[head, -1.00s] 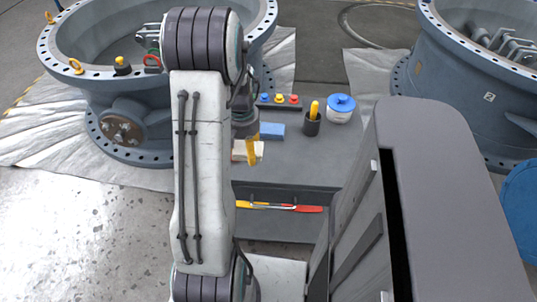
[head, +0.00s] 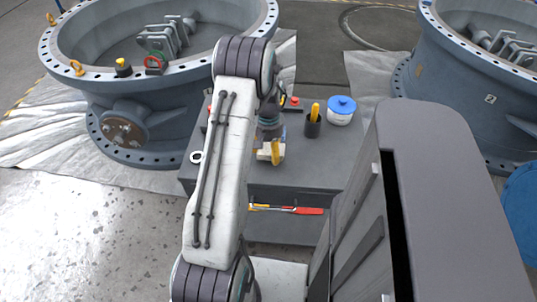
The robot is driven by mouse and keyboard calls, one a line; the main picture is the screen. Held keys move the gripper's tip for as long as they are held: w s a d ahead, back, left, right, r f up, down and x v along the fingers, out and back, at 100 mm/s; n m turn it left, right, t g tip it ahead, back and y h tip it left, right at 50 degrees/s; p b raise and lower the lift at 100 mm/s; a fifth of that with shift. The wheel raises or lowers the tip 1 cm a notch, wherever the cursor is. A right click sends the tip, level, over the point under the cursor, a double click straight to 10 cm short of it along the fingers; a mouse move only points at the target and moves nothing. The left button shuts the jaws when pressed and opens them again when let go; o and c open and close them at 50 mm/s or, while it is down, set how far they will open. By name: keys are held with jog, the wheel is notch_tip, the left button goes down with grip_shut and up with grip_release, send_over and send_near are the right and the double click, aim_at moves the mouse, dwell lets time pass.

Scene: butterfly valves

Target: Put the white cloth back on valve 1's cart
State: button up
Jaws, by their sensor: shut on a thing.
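My gripper (head: 276,153), with yellow fingers, is shut on the white cloth (head: 263,153). The cloth is a small pale piece, partly hidden by the fingers. Both are over the front middle of the grey cart's top (head: 322,172); I cannot tell whether the cloth touches it. The cart stands between two big valves. The left valve (head: 165,120) shows no number; the right valve (head: 455,85) bears a "2". My arm hides part of the cart's left side.
On the cart are a dark cup (head: 312,128) with a yellow-handled item, a white tub (head: 341,112) with a blue lid, and a white ring (head: 196,157) at the left edge. Red and yellow tools (head: 297,210) lie on the lower shelf. The cart's right front is clear.

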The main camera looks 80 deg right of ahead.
aim_at(268, 148)
jog(key=shift+f, duration=1.1)
jog(key=shift+f, duration=0.2)
jog(key=o, duration=1.2)
jog(key=shift+r, duration=0.1)
notch_tip(268, 148, up, 12)
jog(key=shift+r+p, duration=0.15)
jog(key=shift+p, duration=0.45)
jog(key=shift+w, duration=0.1)
